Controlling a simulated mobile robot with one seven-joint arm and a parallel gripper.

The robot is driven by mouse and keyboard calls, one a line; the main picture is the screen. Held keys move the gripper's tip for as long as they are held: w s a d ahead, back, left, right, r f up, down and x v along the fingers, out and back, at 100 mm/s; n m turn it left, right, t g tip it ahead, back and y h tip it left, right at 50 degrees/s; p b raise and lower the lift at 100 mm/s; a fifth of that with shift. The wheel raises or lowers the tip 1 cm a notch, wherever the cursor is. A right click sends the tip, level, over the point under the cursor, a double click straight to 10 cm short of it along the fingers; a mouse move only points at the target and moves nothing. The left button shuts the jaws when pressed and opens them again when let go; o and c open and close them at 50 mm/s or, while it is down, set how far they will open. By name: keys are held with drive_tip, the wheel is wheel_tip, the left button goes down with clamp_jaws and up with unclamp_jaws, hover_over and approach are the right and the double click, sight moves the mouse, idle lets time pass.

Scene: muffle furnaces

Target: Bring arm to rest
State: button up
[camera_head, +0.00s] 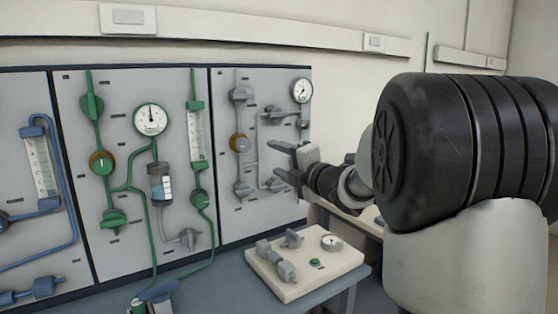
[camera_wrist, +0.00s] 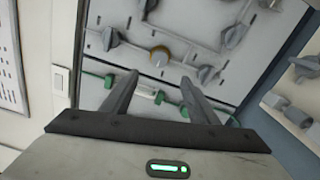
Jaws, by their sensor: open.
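My gripper (camera_head: 287,162) is in front of the right grey panel section in the head view, with its two fingers apart and nothing between them. In the wrist view my gripper (camera_wrist: 158,92) also shows open, its fingers pointing at the panel. The wrist view shows a brass-coloured round knob (camera_wrist: 160,55) beyond the fingers, with grey valve handles around it. Whether the fingertips touch the panel cannot be told. My arm reaches in from the right and hides part of the wall and table behind it.
The wall panel (camera_head: 225,190) carries gauges, green and blue pipes and several valves. A beige box (camera_head: 315,268) with grey fittings and a small gauge sits on the blue-grey table (camera_head: 232,292) below my gripper. Open wall (camera_head: 340,80) lies above and right of the panel.

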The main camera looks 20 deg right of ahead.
drive_tip(key=s+d+f+m+g+h, duration=0.15)
drive_tip(key=s+m+h, duration=0.25)
drive_tip(key=s+m, duration=0.4)
drive_tip(key=s+d+f+m+g+h, duration=0.1)
drive_tip(key=s+m+g+h, duration=0.25)
drive_tip(key=s+m, duration=0.45)
drive_tip(key=s+a+f+m+g+y, duration=0.1)
drive_tip(key=s+a+f+m+g, duration=0.2)
drive_tip(key=s, duration=0.4)
drive_tip(key=s+a+f+m+g, duration=0.1)
drive_tip(key=s+a+f+m, duration=0.1)
drive_tip(key=s+f, duration=0.4)
drive_tip(key=s+a+f+m+g+y, duration=0.1)
drive_tip(key=s+a+f+m+g, duration=0.15)
drive_tip(key=s, duration=0.55)
wheel_tip(320, 180, up, 27)
drive_tip(key=s+a+p, duration=0.1)
drive_tip(key=p, duration=2.6)
drive_tip(key=shift+s+f, duration=0.2)
drive_tip(key=shift+s, duration=0.05)
drive_tip(key=shift+a+m, duration=0.1)
drive_tip(key=shift+m, duration=0.15)
